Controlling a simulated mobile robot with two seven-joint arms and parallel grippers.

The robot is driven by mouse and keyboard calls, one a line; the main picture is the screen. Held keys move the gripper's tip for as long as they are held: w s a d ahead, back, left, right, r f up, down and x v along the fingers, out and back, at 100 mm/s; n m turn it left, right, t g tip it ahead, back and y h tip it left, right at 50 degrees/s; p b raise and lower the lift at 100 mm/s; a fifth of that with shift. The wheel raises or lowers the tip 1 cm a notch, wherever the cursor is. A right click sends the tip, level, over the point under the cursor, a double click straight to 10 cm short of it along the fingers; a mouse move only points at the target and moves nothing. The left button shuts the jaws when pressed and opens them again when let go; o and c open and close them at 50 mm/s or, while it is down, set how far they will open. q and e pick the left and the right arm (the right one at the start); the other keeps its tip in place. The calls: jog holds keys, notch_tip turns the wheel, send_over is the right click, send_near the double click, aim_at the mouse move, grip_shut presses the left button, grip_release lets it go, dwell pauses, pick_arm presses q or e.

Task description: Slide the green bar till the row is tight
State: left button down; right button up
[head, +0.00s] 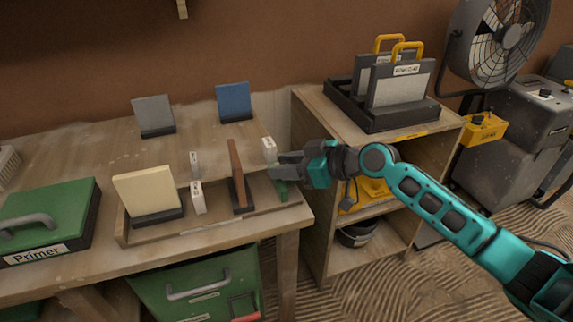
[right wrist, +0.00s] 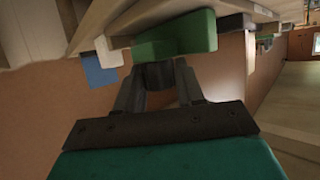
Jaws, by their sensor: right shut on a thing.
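The green bar (head: 281,190) is at the right end of a shallow wooden tray (head: 225,222) on the bench. It also shows large in the right wrist view (right wrist: 175,40). My right gripper (head: 281,172) reaches in from the right and is shut on the green bar; its fingers hide part of it. In the tray to the left stand a brown upright panel (head: 237,170) on a dark foot and a cream panel (head: 147,192) on a dark foot. Gaps show between these pieces. My left gripper is not in view.
Small white labelled blocks (head: 198,197) and (head: 269,150) stand near the row. Grey (head: 153,114) and blue (head: 233,100) panels stand behind. A green Primer case (head: 45,215) lies at left. A wooden shelf unit (head: 318,110) stands close on the right.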

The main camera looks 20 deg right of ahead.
jog(key=c, duration=0.4)
jog(key=a+p, duration=0.1)
jog(key=a, duration=0.2)
jog(key=shift+s+r+p, duration=0.1)
jog(key=shift+r+p, duration=0.05)
jog(key=shift+p, duration=0.25)
jog(key=shift+a, duration=0.55)
jog(key=o, duration=1.1)
jog(key=shift+v, duration=6.4)
jog(key=shift+d, duration=0.1)
jog(key=shift+c, duration=0.3)
